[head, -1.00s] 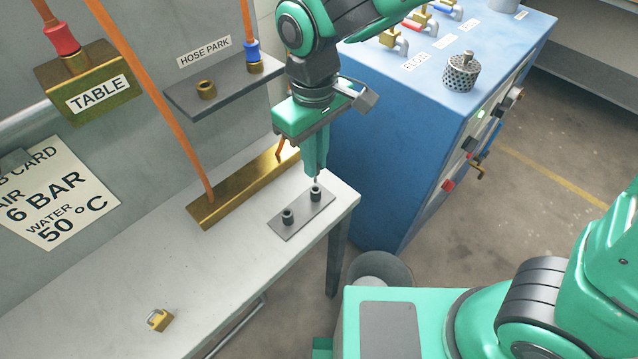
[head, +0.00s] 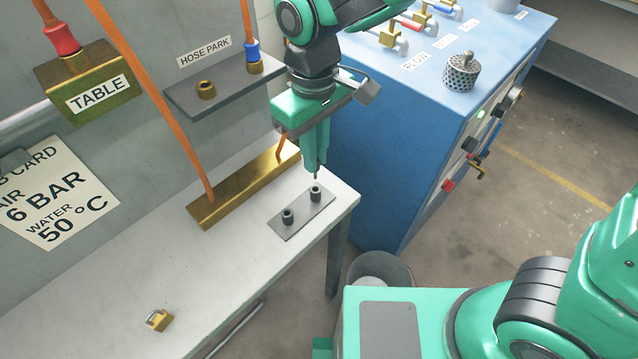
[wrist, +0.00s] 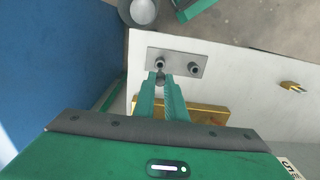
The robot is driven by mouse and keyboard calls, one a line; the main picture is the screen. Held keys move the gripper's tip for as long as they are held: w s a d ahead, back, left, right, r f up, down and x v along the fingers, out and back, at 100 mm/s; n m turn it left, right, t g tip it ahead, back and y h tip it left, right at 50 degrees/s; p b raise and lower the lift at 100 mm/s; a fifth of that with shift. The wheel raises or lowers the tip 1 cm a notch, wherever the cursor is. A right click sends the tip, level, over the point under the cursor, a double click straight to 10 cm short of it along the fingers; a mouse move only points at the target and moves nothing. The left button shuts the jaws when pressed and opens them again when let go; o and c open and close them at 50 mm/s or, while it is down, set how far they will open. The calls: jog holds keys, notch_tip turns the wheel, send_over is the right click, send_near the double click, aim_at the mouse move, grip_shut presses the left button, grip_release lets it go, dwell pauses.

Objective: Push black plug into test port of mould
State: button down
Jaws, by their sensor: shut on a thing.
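My gripper (head: 316,172) is above the right end of a grey plate (head: 302,214) on the white table, pointing down. Its fingers are shut on a small dark piece, seemingly the black plug (wrist: 160,77); the fingers hide most of it. The plate carries two dark round fittings, one nearly under my fingertips (head: 316,193) and one to the left (head: 288,216). A small gap shows between my fingertips and the nearer fitting. A long brass block (head: 240,190) with orange hoses lies behind the plate. I cannot tell which part is the mould's test port.
A blue cabinet (head: 385,150) with valves stands close at the right. A hose park shelf (head: 225,85) and a brass TABLE block (head: 90,85) are on the wall. A small brass padlock-like piece (head: 159,320) lies front left. The table between is clear.

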jog(key=shift+r, duration=3)
